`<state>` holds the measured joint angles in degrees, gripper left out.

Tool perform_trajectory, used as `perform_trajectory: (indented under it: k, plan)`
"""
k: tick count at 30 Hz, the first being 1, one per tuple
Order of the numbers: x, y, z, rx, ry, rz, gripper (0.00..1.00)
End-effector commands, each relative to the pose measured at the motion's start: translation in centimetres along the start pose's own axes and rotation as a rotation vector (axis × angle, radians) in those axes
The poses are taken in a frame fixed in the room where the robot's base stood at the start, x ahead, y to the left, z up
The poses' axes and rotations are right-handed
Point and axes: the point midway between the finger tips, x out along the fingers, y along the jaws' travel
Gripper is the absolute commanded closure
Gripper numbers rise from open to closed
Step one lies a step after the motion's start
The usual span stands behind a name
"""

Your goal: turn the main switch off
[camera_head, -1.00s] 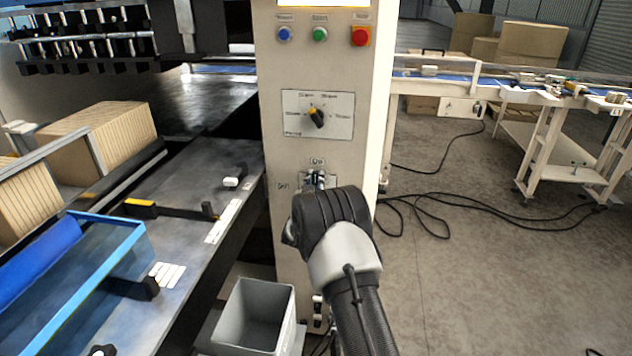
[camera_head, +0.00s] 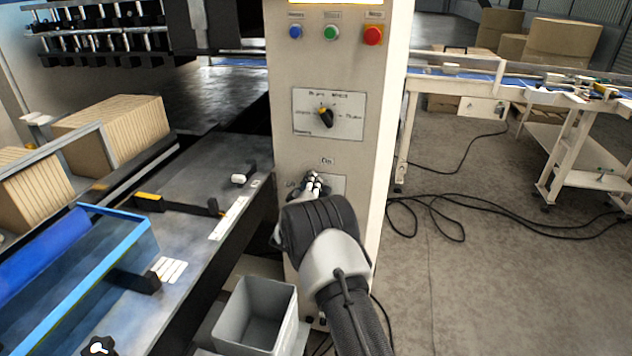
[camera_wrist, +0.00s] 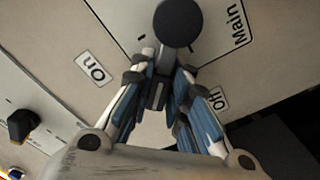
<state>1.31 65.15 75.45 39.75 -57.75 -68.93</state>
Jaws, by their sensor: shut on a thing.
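The main switch (camera_wrist: 178,22) shows in the wrist view as a round black knob on a pale plate, beside the "Main" label. The "On" label (camera_wrist: 90,68) lies to its left and the "Off" label (camera_wrist: 218,100) to its lower right. My gripper (camera_wrist: 165,65) is shut on a dark part just below the round knob, apparently the switch's handle. The handle's exact angle is partly hidden by the fingers. In the head view my gripper (camera_head: 315,180) is at the switch plate, below and left of "On"; "Off" is partly covered.
The cabinet (camera_head: 350,110) carries a selector dial (camera_head: 327,117) and blue, green and red buttons above the switch. A grey bin (camera_head: 256,312) stands below left. The machine bed (camera_head: 190,190) is at left. Cables lie on the open floor at right.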

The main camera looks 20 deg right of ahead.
Motion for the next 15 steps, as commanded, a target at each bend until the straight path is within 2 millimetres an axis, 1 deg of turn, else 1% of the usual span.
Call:
perform_trajectory:
  k: [6,15]
  plan:
    - [0.0,-1.2,0.2,-0.206,-0.001,0.000,1.00]
    - [0.0,-2.3,1.1,-0.481,-0.001,-0.001,1.00]
